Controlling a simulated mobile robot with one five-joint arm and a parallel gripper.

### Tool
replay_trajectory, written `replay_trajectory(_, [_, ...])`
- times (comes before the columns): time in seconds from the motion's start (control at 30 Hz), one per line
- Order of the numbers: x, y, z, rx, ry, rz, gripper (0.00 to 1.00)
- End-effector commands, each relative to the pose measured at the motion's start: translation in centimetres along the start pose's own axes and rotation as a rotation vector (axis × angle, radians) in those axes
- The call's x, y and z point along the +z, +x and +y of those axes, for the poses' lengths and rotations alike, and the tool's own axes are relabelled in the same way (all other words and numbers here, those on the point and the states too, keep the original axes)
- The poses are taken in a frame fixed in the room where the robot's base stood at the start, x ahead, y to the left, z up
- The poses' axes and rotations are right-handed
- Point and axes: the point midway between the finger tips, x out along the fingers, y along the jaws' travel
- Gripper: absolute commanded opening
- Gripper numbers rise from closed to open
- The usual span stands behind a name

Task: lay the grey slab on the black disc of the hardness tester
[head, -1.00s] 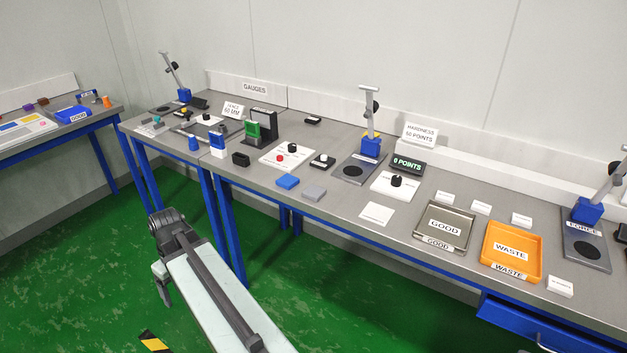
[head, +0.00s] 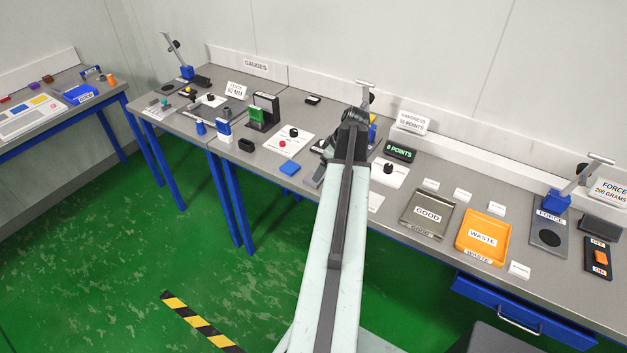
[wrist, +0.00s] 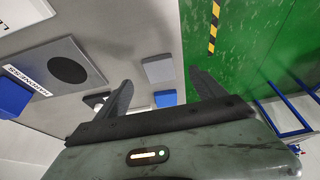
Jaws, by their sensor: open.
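The grey slab (wrist: 158,68) lies flat on the bench in the wrist view, between and beyond my fingertips. In the head view my arm hides it. My gripper (wrist: 161,77) is open and empty, apart from the slab. The black disc (wrist: 69,70) sits on the dark grey plate of the hardness tester (wrist: 50,56), left of my left finger in the wrist view. In the head view only the top of the tester's post (head: 366,86) and a bit of its blue part show behind my arm; the disc is hidden.
A blue slab (head: 290,168) lies near the bench's front edge, beside the grey one; it also shows in the wrist view (wrist: 166,98). The GOOD tray (head: 426,213) and orange WASTE tray (head: 482,236) stand to the right.

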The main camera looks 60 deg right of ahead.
Motion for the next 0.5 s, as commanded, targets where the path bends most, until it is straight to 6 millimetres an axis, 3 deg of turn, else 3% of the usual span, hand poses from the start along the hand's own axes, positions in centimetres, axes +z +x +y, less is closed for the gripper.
replay_trajectory(0.03, [0.2, 1.4, 0.0, 0.000, -0.001, 0.000, 0.80])
replay_trajectory(0.27, [0.0, 2.1, 0.0, -0.001, -0.001, -0.001, 0.80])
replay_trajectory(0.5, [0.1, 6.3, 0.3, -0.001, -0.001, -0.001, 0.80])
